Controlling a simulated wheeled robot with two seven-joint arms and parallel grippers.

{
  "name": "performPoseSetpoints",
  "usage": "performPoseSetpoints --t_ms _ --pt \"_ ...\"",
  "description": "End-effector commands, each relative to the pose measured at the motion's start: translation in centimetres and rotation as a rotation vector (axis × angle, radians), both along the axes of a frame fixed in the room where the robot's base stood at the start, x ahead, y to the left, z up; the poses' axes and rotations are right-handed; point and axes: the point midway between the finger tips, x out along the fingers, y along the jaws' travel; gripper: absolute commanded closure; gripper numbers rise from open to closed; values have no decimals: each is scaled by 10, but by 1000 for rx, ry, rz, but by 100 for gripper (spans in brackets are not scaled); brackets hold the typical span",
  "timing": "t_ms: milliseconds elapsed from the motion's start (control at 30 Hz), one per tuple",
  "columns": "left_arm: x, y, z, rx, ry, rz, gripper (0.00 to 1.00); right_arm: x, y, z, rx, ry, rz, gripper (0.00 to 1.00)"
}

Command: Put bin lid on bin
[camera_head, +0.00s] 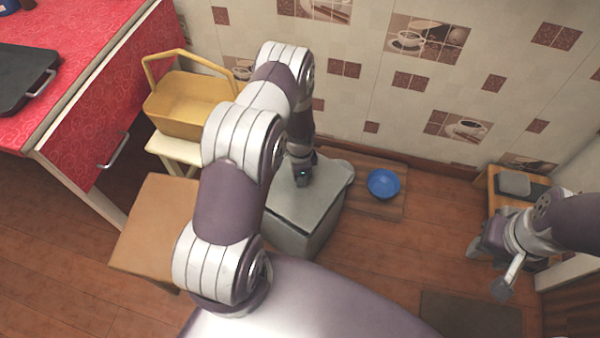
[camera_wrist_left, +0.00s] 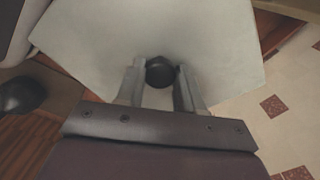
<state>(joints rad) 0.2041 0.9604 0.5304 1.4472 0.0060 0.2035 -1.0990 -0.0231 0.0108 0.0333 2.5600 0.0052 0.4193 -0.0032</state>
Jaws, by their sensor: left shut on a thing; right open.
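The grey bin (camera_head: 293,241) stands on the floor in the middle of the head view, partly behind my left arm. The flat grey lid (camera_head: 302,207) is over the bin's top; I cannot tell whether it is fully seated. My left gripper (camera_head: 303,174) points down at the lid. In the left wrist view the lid (camera_wrist_left: 215,45) fills the upper part, and its dark round knob (camera_wrist_left: 160,71) sits between the fingers of my left gripper (camera_wrist_left: 160,80), which is shut on it. My right gripper (camera_head: 488,269) is open and empty at the right, away from the bin.
A blue bowl (camera_head: 383,183) sits on a brown mat (camera_head: 365,207) right of the bin. A yellow basket (camera_head: 190,105) on a stool and a brown box (camera_head: 150,225) stand to the left. A wooden stand (camera_head: 493,197) is at the right.

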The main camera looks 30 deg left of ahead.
Motion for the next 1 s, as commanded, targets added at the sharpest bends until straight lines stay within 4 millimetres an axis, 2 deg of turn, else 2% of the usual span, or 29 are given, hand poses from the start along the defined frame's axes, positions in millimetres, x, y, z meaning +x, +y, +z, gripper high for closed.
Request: performPoseSetpoints --t_ms 33,433,833,867,933,1000 --pt "0 0 -9 0 0 0 100 0 0 -9 0 0 0 57" --pt "0 0 -46 1 -1 0 100 0 0 -38 0 0 0 57" --pt "0 0 -51 0 -1 1 100 0 0 -42 0 0 0 57" --pt "0 0 -51 1 -1 0 60 0 0 -42 0 0 0 57" --pt "0 0 -51 1 -1 0 37 0 0 -42 0 0 0 57" --pt "0 0 -51 1 -1 0 34 0 0 -42 0 0 0 57"
